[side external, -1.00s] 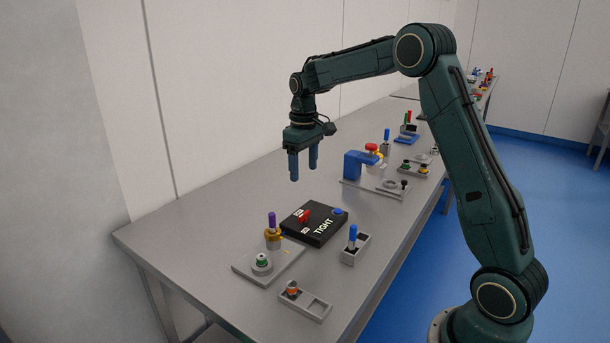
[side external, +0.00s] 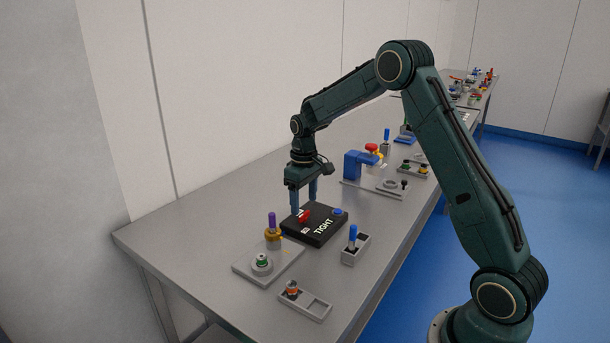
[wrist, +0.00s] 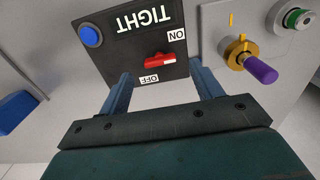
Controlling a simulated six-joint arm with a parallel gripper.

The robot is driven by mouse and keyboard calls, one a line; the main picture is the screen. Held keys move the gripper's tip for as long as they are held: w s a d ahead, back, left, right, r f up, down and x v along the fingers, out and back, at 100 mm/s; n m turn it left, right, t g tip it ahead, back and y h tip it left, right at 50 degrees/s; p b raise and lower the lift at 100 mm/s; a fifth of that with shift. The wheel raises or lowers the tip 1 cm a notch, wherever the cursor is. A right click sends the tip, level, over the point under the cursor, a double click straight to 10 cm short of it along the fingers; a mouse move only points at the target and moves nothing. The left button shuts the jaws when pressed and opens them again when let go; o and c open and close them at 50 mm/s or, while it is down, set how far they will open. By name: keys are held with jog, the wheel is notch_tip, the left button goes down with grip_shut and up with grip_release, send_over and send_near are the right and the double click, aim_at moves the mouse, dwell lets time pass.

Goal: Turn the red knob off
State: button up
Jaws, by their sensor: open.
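The red knob (side external: 304,216) sits on a black box (side external: 322,233) marked TIGHT, with a blue button (side external: 338,211) in one corner. In the wrist view the red knob (wrist: 160,60) is a bar lying nearly crosswise, between an ON label (wrist: 177,35) and an OFF label (wrist: 149,79). Which label it points at is unclear. My gripper (side external: 304,205) points down, low over the knob's side of the box. In the wrist view my open gripper (wrist: 158,74) has its fingers apart, one either side of the OFF label; nothing is between them at the tips except the view of the box.
A grey plate with a purple-handled brass part (side external: 272,228) and a green-ringed knob (side external: 262,261) stands close beside the box. A blue-handled switch (side external: 352,238) is to its right. A blue clamp-like block (side external: 355,165) stands behind. The table's left part is bare.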

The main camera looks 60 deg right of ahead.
aim_at(304, 213)
jog(key=shift+f, duration=2.1)
jog(key=shift+c, duration=0.5)
jog(key=c, duration=0.9)
